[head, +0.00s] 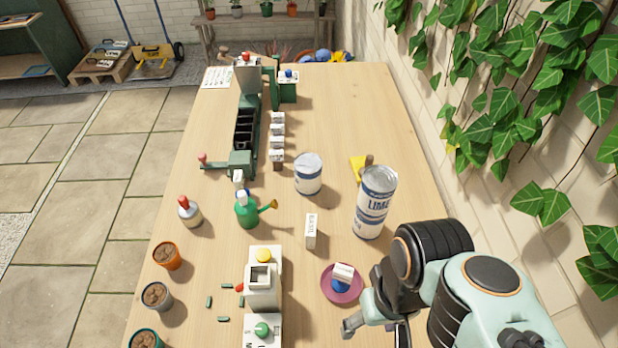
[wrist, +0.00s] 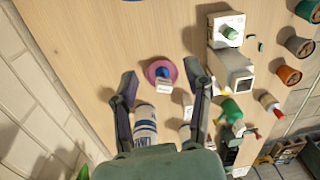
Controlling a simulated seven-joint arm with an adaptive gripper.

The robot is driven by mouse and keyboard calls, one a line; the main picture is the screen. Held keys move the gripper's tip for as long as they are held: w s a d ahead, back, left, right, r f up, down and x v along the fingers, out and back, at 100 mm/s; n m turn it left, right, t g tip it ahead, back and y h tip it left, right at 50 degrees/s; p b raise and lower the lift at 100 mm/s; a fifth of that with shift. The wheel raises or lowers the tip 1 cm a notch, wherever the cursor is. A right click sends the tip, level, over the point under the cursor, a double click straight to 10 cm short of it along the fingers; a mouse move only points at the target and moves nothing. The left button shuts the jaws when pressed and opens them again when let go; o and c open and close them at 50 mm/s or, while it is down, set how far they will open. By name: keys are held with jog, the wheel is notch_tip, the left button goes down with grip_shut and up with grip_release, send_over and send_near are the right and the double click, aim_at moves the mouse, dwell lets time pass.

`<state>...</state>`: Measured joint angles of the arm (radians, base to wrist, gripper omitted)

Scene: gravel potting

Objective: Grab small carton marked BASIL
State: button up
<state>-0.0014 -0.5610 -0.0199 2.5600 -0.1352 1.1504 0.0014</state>
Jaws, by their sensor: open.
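The small white carton marked BASIL (head: 310,232) stands on the table, left of the large LIME can (head: 375,202) in the head view. In the wrist view a pale carton (wrist: 188,106), probably this one, shows beside the right finger, partly hidden by it. My gripper (head: 376,328) is at the front right of the table, nearer the front edge than the carton and apart from it. In the wrist view its two fingers (wrist: 160,78) are spread, with nothing held between them.
A purple saucer (head: 334,294) with a blue-and-white object lies close to my gripper. A white tin (head: 308,174) stands behind the carton. A white dispenser (head: 263,284) and a green watering can (head: 247,212) stand to its left. Table around the carton is clear.

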jog(key=shift+o, duration=0.7)
jog(key=w+r+m+t, duration=0.3)
jog(key=w+r+t, duration=0.15)
jog(key=w, duration=0.85)
jog(key=g, duration=0.2)
send_over(311, 225)
jog(key=w+d, duration=0.2)
jog(key=s+d+f+x, duration=0.1)
jog(key=s+x, duration=0.1)
jog(key=x, duration=1)
jog(key=f, duration=0.4)
jog(key=s+a+f+g, duration=0.1)
jog(key=f, duration=0.4)
jog(key=s+a+f+g, duration=0.1)
jog(key=f, duration=0.4)
jog(key=shift+s+f+h, duration=0.1)
jog(key=shift+s+h, duration=0.05)
jog(key=shift+h, duration=0.25)
jog(key=shift+f, duration=0.65)
